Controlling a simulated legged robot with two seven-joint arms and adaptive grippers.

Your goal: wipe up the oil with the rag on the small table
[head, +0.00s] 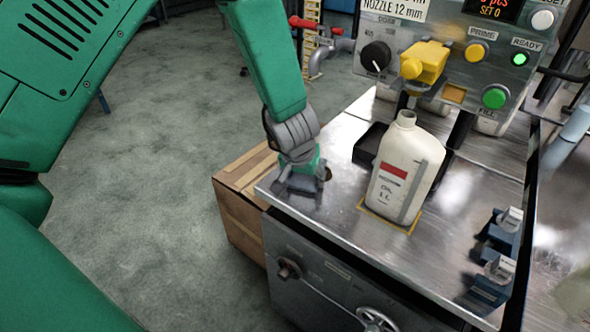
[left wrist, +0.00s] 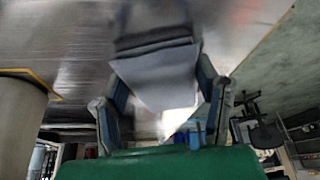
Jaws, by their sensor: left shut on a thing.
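My left gripper (head: 303,178) reaches down to the left end of the steel bench top (head: 335,205) in the head view. In the left wrist view, my left gripper (left wrist: 160,98) is shut on a grey folded rag (left wrist: 160,78) between its two fingers. The rag's far edge is at or close to the steel surface; contact is hard to tell. In the head view the rag is hardly told apart from the gripper. I cannot make out a clear patch of oil. My right gripper is in neither view.
A white bottle (head: 403,170) stands on the bench right of my left gripper, inside a yellow outline. A black tray (head: 370,148) lies behind it. Blue clamps (head: 492,250) sit at the right.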

